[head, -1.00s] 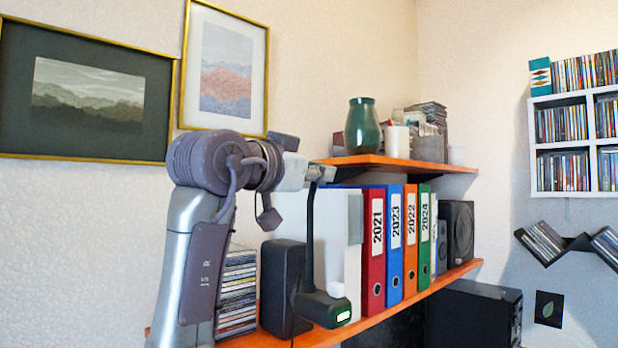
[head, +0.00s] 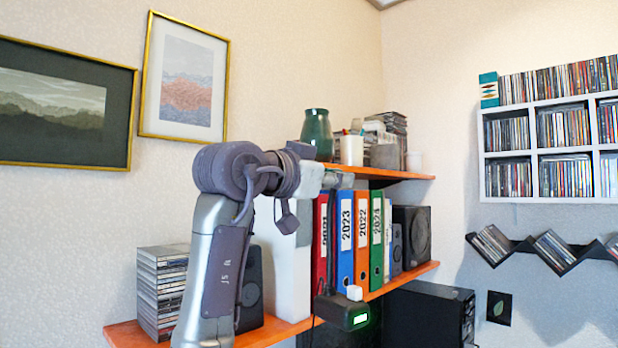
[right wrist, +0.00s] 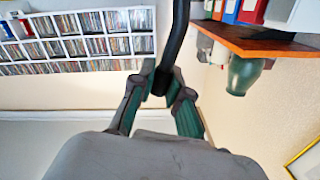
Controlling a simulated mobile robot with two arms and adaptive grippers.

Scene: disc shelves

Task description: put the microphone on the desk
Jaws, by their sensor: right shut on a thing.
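The microphone (head: 345,313) hangs from my right gripper (head: 340,180), its thin dark neck up and its dark base with a lit green display down. In the head view it is in front of the binders and the orange shelf edge. In the right wrist view my right gripper (right wrist: 160,92) is shut on the microphone's black neck (right wrist: 174,48), which runs up out of the picture. The fingertips partly hide the held end. No desk can be made out in these views. My left gripper is not in view.
The lower orange shelf (head: 275,331) holds a CD stack (head: 162,290), binders (head: 362,240) and speakers (head: 411,233). The upper shelf (head: 375,171) holds a green vase (head: 317,134). A black box-like unit (head: 430,310) stands below. White CD shelves (head: 480,155) hang at right.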

